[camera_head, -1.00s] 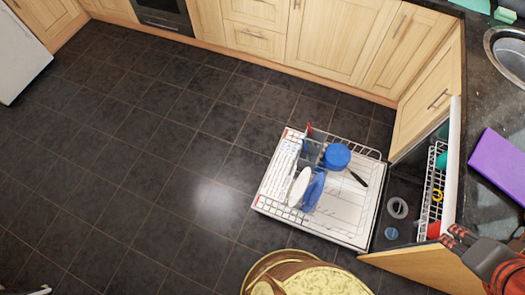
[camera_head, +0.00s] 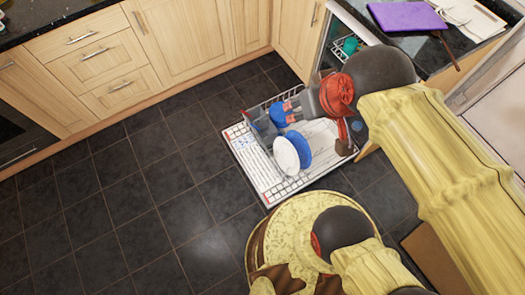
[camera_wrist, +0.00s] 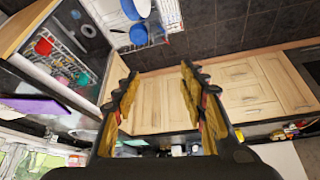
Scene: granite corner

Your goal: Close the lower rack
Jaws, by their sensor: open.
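The lower rack (camera_head: 240,148) is pulled out over the lowered dishwasher door. It carries a white plate (camera_head: 286,156), a blue plate (camera_head: 303,146), a blue pan (camera_head: 278,117) and a grey cutlery basket. In the wrist view the white plate (camera_wrist: 143,7) and part of the rack (camera_wrist: 172,15) show at the top. My gripper (camera_head: 286,108) appears over the far part of the rack in the head view, and my arm hides the rack's right side. In the wrist view my gripper (camera_wrist: 158,78) is open, with nothing between its fingers. Contact with the rack cannot be told.
The dishwasher opening (camera_wrist: 65,35) shows an upper rack with a red item inside. Wooden cabinets (camera_head: 190,40) line the back. A purple board (camera_head: 407,16) lies on the dark counter. The tiled floor (camera_head: 110,200) left of the rack is clear.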

